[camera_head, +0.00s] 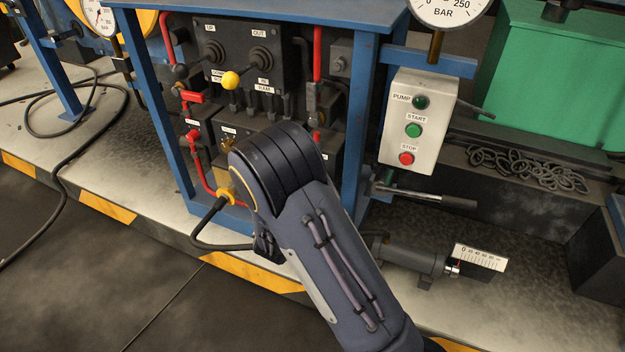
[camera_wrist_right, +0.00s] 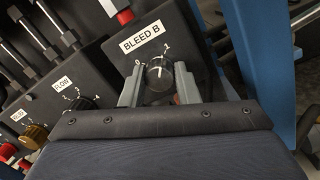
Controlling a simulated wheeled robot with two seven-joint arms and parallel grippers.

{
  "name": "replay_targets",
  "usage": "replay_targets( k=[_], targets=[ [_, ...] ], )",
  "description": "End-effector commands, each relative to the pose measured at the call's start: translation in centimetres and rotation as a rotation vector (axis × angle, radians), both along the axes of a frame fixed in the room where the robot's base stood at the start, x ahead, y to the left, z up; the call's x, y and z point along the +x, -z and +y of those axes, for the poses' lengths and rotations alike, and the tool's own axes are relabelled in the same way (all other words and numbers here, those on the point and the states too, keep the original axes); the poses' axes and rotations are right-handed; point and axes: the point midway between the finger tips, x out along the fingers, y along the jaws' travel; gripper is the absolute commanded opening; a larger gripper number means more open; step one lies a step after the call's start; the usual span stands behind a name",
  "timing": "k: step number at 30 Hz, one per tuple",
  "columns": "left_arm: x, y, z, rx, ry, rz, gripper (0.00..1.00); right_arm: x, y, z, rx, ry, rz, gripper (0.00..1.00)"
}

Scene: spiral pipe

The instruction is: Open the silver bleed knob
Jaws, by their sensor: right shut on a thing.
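In the right wrist view, a round dark knob with a silvery rim and a pale mark (camera_wrist_right: 158,74) sits on a black box under a "BLEED B" label (camera_wrist_right: 146,38). The two grey fingers of my right gripper (camera_wrist_right: 159,68) are shut on it, one on each side. In the head view my right arm covers the gripper and this knob. My left gripper is in neither view.
Left of the gripper are a black knob (camera_wrist_right: 84,103) marked "FLOW" and a brass knob (camera_wrist_right: 37,133). A blue frame post (camera_wrist_right: 265,50) stands close on the right. In the head view, a pump start/stop box (camera_head: 417,125) and a yellow-topped lever (camera_head: 231,80) are nearby.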

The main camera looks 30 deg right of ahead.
Motion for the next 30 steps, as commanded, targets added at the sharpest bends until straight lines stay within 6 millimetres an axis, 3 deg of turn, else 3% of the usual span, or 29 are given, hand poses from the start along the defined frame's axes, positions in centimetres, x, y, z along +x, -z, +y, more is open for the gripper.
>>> replay_targets(
  k=[9, 27, 28, 30],
  targets=[
    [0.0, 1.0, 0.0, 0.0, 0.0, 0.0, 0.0, -0.01, 0.22, 0.11, 0.083, -0.002, -0.109, 0.05],
    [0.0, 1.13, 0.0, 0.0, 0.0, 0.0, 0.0, -0.02, 0.13, 0.11, 0.104, -0.002, -0.135, 0.05],
    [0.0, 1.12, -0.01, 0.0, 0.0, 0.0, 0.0, -0.02, 0.13, 0.1, 0.104, -0.002, -0.135, 0.32],
    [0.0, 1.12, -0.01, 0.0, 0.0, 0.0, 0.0, -0.01, 0.11, 0.09, 0.104, -0.002, -0.135, 0.41]
  ],
)
